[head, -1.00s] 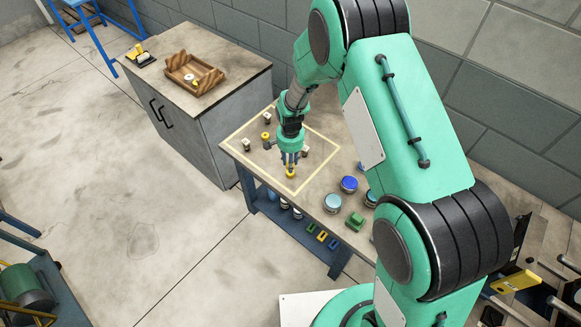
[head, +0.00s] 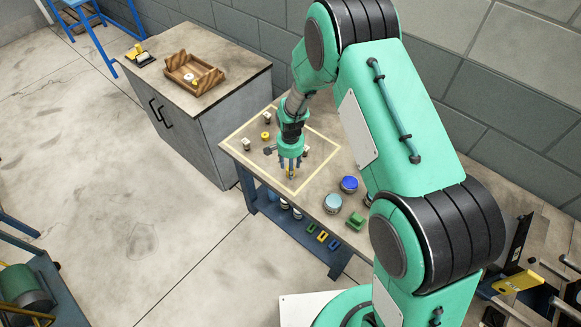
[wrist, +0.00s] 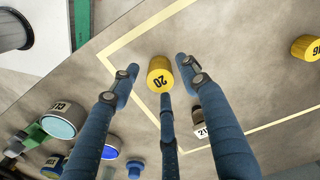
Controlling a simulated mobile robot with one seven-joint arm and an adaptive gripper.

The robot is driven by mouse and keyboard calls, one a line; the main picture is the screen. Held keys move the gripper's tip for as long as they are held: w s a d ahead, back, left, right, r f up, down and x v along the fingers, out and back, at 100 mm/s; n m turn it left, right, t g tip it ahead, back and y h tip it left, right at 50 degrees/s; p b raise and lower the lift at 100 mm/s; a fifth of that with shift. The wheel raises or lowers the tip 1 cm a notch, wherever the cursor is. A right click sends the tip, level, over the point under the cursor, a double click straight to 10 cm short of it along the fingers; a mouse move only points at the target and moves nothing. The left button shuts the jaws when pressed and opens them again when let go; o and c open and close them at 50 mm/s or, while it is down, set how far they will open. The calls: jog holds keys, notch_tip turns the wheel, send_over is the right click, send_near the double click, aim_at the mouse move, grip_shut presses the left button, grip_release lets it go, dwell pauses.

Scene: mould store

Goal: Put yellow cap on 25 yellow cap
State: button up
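A yellow cap (wrist: 160,74) marked with what reads as 20 stands on the table inside the pale yellow outline. In the head view it shows only partly (head: 291,173), between my fingers. My three-fingered gripper (wrist: 161,84) points down over it, also seen in the head view (head: 290,168). The fingers are spread around the cap, with small gaps visible at its sides. A second yellow cap (wrist: 306,48) stands apart at the right of the wrist view and behind my gripper in the head view (head: 265,136). Its number is cut off; I cannot read a 25.
White-topped pieces (head: 246,144) stand within the outline; one (wrist: 203,130) is near my fingers. A blue-topped jar (head: 349,184), a teal-topped jar (head: 333,203) and a green block (head: 355,221) stand to the right. A wooden tray (head: 214,79) sits on the cabinet.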

jog(key=shift+r, duration=0.15)
notch_tip(320, 180, up, 12)
jog(key=p, duration=0.2)
dwell(0.5)
jog(key=shift+r, duration=0.1)
dwell(0.7)
jog(key=s+d+r+n+t, duration=0.1)
jog(key=s+d+r, duration=0.25)
jog(key=r, duration=0.65)
jog(key=s+d+r+n+t, duration=0.15)
jog(key=s+r, duration=0.25)
jog(key=r, duration=0.5)
jog(key=s+d+r, duration=0.3)
jog(key=d+r, duration=0.1)
jog(key=r, duration=0.6)
jog(key=s+d+r+n+t, duration=0.1)
jog(key=s+r, duration=0.4)
jog(key=s, duration=0.7)
jog(key=s+d+r+n+t, duration=0.2)
jog(key=s+d+r, duration=0.3)
jog(key=s, duration=0.7)
jog(key=shift+s+r+n, duration=0.15)
jog(key=shift+r+n, duration=0.3)
jog(key=shift+r, duration=0.3)
